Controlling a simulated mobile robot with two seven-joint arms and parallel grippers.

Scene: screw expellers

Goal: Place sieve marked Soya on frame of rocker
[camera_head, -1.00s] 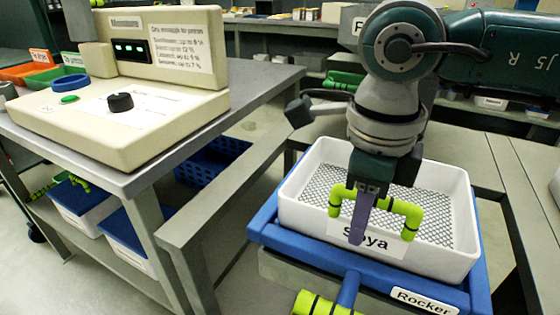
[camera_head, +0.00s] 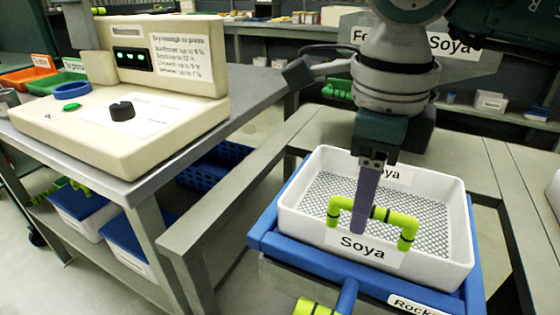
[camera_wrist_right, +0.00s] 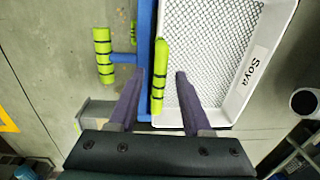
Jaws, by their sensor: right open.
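The white sieve (camera_head: 287,216) has a mesh floor, Soya labels and a lime-green handle (camera_head: 408,236) at its near side. It sits in the blue frame (camera_head: 318,258) of the rocker, looking level. The sieve also shows in the right wrist view (camera_wrist_right: 243,98). My right gripper (camera_head: 360,226) is at the handle, its purple fingers pointing down. In the right wrist view the right gripper (camera_wrist_right: 160,78) has its fingers apart, with the green handle (camera_wrist_right: 158,85) between them, closer to the left finger. Contact cannot be told.
A cream moisture meter (camera_head: 120,110) stands on the grey table at left. A green rocker handle (camera_head: 315,306) sticks out in front. Blue-lidded bins (camera_head: 85,205) are below the table. A Soya-labelled feature (camera_head: 450,45) stands behind my arm.

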